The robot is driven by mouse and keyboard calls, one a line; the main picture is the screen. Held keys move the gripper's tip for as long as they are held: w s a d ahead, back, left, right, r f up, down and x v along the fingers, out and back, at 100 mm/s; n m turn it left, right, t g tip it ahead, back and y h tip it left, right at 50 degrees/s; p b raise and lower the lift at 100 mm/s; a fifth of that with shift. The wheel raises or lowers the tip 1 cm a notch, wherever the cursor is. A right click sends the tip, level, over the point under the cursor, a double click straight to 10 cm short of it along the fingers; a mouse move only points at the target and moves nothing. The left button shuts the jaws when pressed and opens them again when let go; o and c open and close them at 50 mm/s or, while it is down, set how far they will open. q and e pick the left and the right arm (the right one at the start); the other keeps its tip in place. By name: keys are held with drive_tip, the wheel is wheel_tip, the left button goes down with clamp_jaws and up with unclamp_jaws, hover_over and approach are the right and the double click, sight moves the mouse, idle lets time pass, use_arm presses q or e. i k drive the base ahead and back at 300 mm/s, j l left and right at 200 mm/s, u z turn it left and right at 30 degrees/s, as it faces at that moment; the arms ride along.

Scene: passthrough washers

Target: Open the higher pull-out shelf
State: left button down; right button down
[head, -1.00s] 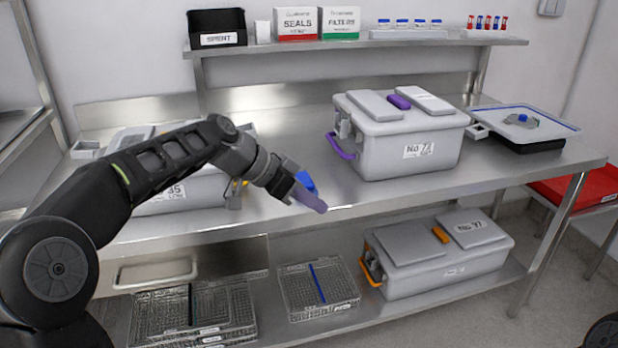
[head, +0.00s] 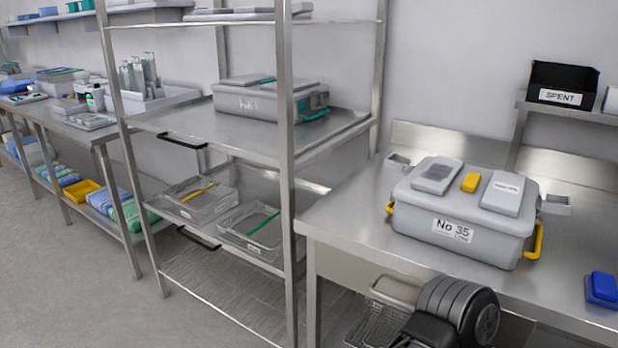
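A steel rack (head: 288,200) stands left of the workbench in the head view. Its higher pull-out shelf (head: 190,120) has a black handle (head: 183,141) on the front edge, and that edge looks level with the rack's front posts. A grey lidded case (head: 268,100) with a teal latch stands at the back of this shelf. The lower pull-out shelf (head: 172,213) has its own black handle (head: 197,239) and bears two wire baskets. My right gripper is out of view.
The steel workbench (head: 350,225) at right bears grey case No 35 (head: 460,215) and a blue item (head: 601,288). A long side table (head: 75,130) with supplies stands at far left. The floor (head: 75,280) before the rack is clear.

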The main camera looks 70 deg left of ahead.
sight(196, 121)
drive_tip(key=u, duration=3)
drive_tip(key=i+l+u, duration=0.1)
drive_tip(key=i+l, duration=0.55)
drive_tip(key=l, duration=0.1)
